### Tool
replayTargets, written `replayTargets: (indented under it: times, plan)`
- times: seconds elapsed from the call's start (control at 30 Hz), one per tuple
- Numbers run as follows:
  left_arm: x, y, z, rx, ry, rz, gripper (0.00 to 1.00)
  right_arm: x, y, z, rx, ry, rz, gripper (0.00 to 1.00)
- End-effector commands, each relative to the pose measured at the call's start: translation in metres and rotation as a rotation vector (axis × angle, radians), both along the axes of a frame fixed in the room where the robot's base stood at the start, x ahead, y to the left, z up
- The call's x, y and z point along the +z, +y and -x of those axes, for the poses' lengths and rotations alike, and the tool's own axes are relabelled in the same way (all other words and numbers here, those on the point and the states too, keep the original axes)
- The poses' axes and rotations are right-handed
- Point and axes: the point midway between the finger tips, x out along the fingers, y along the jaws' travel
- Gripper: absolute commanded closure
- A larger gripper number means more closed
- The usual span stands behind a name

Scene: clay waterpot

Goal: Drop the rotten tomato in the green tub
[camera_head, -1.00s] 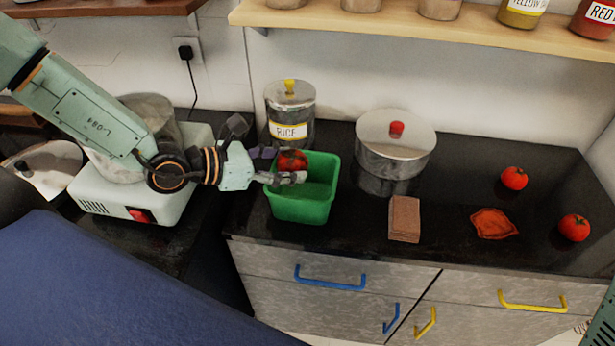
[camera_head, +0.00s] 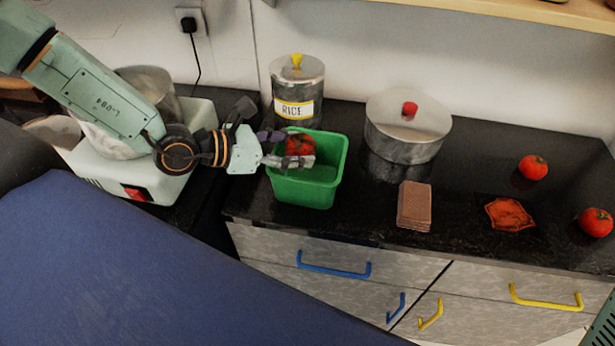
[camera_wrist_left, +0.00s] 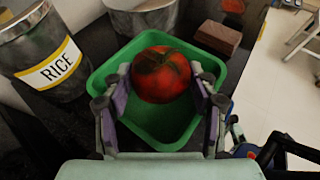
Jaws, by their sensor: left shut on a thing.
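The rotten tomato (camera_wrist_left: 161,74), red with dark blotches, is between the fingers of my left gripper (camera_wrist_left: 160,95), which is shut on it. In the head view the tomato (camera_head: 299,144) shows at the left part of the green tub (camera_head: 318,190), over its opening. The left gripper (camera_head: 288,150) reaches over the tub's left rim. In the wrist view the tub (camera_wrist_left: 170,130) surrounds the tomato from behind and below. I cannot tell whether the tomato touches the tub's inside. My right gripper is not in view.
A rice canister (camera_head: 297,90) stands behind the tub, and a lidded pot (camera_head: 408,128) behind it to the right. A brown stack (camera_head: 414,204), an orange-red cloth (camera_head: 509,213) and two other tomatoes (camera_head: 533,167) (camera_head: 595,222) lie farther right on the dark counter.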

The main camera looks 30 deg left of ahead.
Motion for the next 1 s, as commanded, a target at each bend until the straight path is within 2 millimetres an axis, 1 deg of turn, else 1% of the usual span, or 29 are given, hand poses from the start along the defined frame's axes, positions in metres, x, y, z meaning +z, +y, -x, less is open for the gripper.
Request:
replayTargets:
  times: [0.03,0.13,0.47,0.5,0.7,0.8,1.0]
  plan:
    - [-0.0092,-0.0001,-0.0006,0.000,-0.001,-0.001,0.75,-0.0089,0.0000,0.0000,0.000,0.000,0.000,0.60]
    - [-0.0150,-0.0004,-0.0015,-0.001,-0.001,-0.001,0.75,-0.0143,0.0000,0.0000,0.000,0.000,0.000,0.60]
    - [-0.0159,0.0001,-0.0033,0.000,-0.001,-0.001,0.75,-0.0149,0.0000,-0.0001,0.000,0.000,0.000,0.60]
    - [-0.0158,0.0000,-0.0032,0.000,-0.001,-0.001,0.39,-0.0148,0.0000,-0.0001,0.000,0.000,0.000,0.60]
    - [-0.0159,0.0000,-0.0031,0.000,-0.001,-0.001,0.22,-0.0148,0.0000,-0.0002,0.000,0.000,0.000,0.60]
    - [-0.0159,0.0000,-0.0030,0.000,-0.001,-0.001,0.15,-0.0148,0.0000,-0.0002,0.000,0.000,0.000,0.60]
    - [-0.0160,0.0000,-0.0029,0.000,-0.001,-0.001,0.15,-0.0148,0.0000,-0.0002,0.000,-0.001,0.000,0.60]
